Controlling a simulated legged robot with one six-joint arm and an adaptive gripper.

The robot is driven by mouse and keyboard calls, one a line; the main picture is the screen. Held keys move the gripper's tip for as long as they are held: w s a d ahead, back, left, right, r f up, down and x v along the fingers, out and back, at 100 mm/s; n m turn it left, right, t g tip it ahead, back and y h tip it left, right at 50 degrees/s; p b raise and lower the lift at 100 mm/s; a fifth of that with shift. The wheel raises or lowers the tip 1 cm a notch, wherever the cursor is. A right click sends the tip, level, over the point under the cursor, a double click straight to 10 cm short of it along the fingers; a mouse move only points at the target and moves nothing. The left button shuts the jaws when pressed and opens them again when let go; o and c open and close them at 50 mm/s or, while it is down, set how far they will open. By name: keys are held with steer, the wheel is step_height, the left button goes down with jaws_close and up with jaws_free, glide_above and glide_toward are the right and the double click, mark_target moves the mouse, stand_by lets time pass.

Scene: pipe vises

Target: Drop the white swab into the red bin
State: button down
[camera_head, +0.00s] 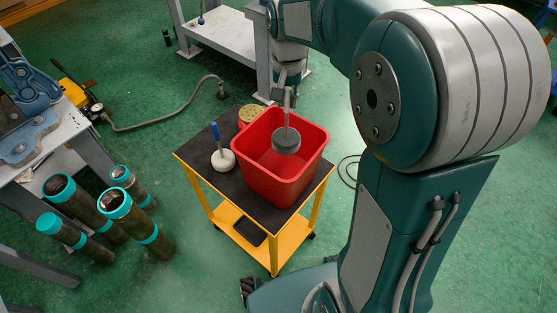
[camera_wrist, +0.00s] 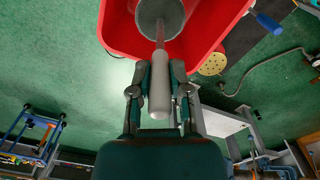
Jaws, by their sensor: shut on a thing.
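My gripper (camera_wrist: 160,82) is shut on the pale grey-white handle of a swab (camera_wrist: 159,92) with a round grey head. In the head view the swab's grey head (camera_head: 286,141) hangs head-down within the opening of the red bin (camera_head: 268,184). My gripper (camera_head: 288,88) is above the bin. The bin's red wall also shows in the wrist view (camera_wrist: 118,32). Another swab (camera_head: 223,158), with a white head and blue handle, stands on the cart left of the bin. I cannot tell whether the held swab touches the bin.
The bin stands on a yellow cart with a black top (camera_head: 193,153). A round yellow disc (camera_head: 250,114) lies behind the bin. Several teal-ended pipes (camera_head: 115,204) stand on the floor at left, near a table with a blue vise (camera_head: 27,90). A hose (camera_head: 160,120) crosses the green floor.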

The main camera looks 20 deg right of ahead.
steer(key=c, duration=0.5)
jaws_free()
steer(key=shift+d, duration=0.2)
step_height(320, 180, up, 12)
steer(key=shift+w, duration=0.1)
steer(key=s+f+n+t, duration=0.2)
steer(key=s+f, duration=0.1)
steer(key=s, duration=0.7)
steer(key=s+f+n+t, duration=0.2)
steer(key=s+f+t, duration=0.1)
steer(key=s, duration=0.8)
steer(key=shift+f+n+t, duration=0.2)
steer(key=shift+n+t, duration=0.1)
steer(key=shift+n, duration=0.1)
